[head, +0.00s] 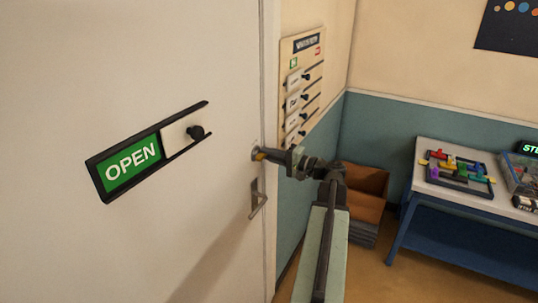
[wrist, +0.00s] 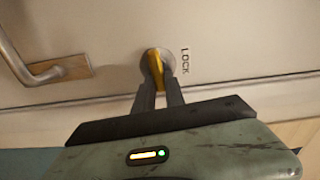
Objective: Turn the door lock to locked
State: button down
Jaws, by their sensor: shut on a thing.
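The door lock (wrist: 151,56) is a round metal plate with a yellow thumb-turn (wrist: 155,67) on the white door. The word LOCK is printed beside it in the wrist view. My gripper (wrist: 161,82) is shut on the yellow thumb-turn, its dark fingers either side of it. In the wrist view the thumb-turn runs nearly in line with the fingers, slightly tilted. In the head view my gripper (head: 265,155) reaches the lock at the door's right edge, and the fingers hide part of it.
A metal door handle (head: 257,198) sits just below the lock. A sliding sign reading OPEN (head: 132,164) is on the door. A board with sliders (head: 301,85) hangs on the wall to the right. A brown box (head: 366,190) and a blue table (head: 458,207) stand further right.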

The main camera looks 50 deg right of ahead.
jog(key=shift+m, duration=0.6)
jog(key=c, duration=1.4)
grip_release()
jog(key=shift+w, duration=0.1)
jog(key=shift+f, duration=0.1)
jog(key=v, duration=0.8)
